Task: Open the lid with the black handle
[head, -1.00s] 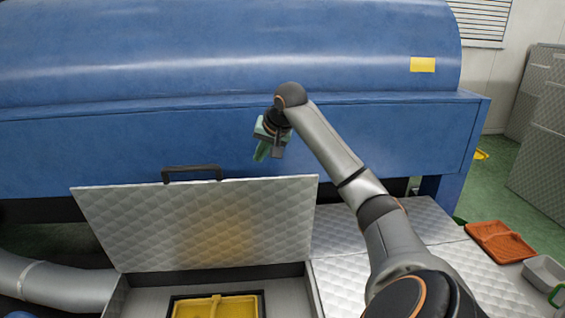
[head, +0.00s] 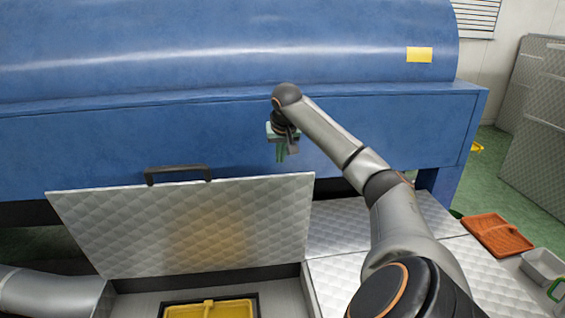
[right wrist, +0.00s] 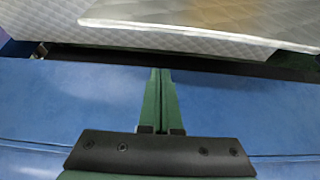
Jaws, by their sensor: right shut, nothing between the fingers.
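The quilted metal lid (head: 190,230) stands raised and leans up at the back of its opening, in front of the blue machine. Its black handle (head: 178,173) is on the upper edge, left of the middle. My right gripper (head: 281,155) is above and to the right of the handle, apart from the lid, near the blue machine's front. It points down. In the right wrist view its green fingers (right wrist: 160,100) are together with nothing between them, and the lid (right wrist: 210,18) shows at the top. My left gripper is out of view.
Under the lid is an open box with a yellow tray (head: 210,308) inside. The blue machine (head: 200,120) fills the back. An orange tray (head: 497,234) and a grey bin (head: 543,266) stand at the right. Quilted covers (head: 440,262) lie flat right of the opening.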

